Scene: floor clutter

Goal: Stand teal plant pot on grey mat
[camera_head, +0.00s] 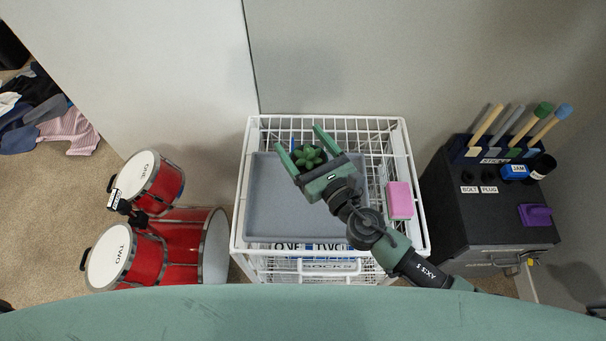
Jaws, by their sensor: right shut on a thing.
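The teal plant pot shows mainly as its green succulent (308,157), seen from above; the pot's own sides are mostly hidden by my right gripper. My right gripper (300,142) is shut on the plant pot, with one finger on either side of the plant. It is over the upper part of the grey mat (275,212), a flat grey rectangle on top of the white wire rack. I cannot tell from this view whether the pot touches the mat. My left gripper is not in view.
The white wire rack (241,222) carries a pink block (399,201) right of the mat. Red drums (184,240) stand at left. A black cabinet (505,215) at right holds tools, a blue jar and a purple item. A wall rises behind the rack.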

